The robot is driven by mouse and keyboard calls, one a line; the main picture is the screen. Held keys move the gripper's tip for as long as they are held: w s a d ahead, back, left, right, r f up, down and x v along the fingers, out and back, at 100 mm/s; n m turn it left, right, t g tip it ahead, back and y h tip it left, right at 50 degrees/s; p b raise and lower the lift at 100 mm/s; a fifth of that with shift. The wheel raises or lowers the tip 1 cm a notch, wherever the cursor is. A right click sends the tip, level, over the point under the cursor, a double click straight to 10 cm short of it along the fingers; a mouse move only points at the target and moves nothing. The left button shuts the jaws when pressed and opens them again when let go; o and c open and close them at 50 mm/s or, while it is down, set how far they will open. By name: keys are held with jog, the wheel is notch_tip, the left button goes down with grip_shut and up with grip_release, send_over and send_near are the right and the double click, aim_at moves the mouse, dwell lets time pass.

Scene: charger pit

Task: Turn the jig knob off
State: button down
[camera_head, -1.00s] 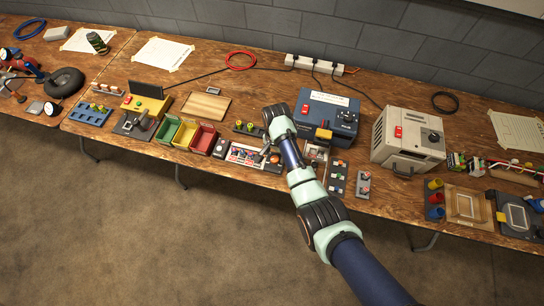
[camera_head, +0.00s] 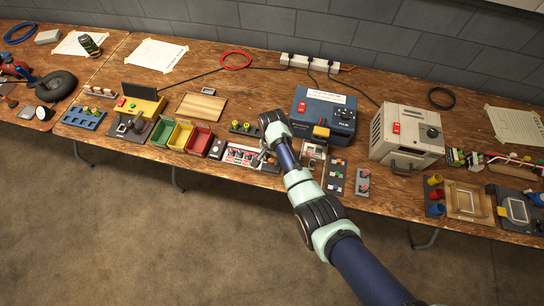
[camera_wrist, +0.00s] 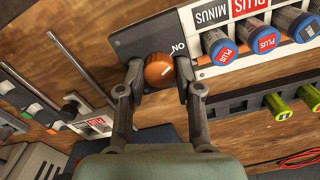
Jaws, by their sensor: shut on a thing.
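The jig knob (camera_wrist: 158,70) is an orange round knob with a white pointer line, set on a dark plate (camera_wrist: 133,42) in the wrist view. White letters beside it on the plate look like "ON" or "NO". My gripper (camera_wrist: 159,78) has one finger on each side of the knob and is shut on it. In the head view my wrist (camera_head: 273,125) reaches down at the front of the table, left of the blue box. There the arm hides the fingertips and most of the knob.
A panel (camera_wrist: 236,38) with PLUS and MINUS labels and blue-sided plugs adjoins the plate. A rack with yellow-green pieces (camera_wrist: 277,107) lies beside it. The blue power box (camera_head: 323,112) and beige unit (camera_head: 405,140) stand to the right; red, yellow and green bins (camera_head: 197,141) stand left.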

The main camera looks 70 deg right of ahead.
jog(key=shift+n, duration=0.4)
jog(key=n+p, duration=0.2)
jog(key=n, duration=0.2)
jog(key=shift+r+n, duration=0.1)
jog(key=shift+n, duration=0.2)
jog(key=n+p, duration=0.1)
jog(key=n, duration=1.1)
jog(key=shift+s+n, duration=0.1)
jog(key=shift+n, duration=0.2)
jog(key=n, duration=0.5)
jog(key=shift+d+n+p, duration=0.1)
jog(key=shift+n+p, duration=0.25)
jog(key=shift+n, duration=0.05)
jog(key=c, duration=0.8)
grip_release()
jog(key=shift+o, duration=0.2)
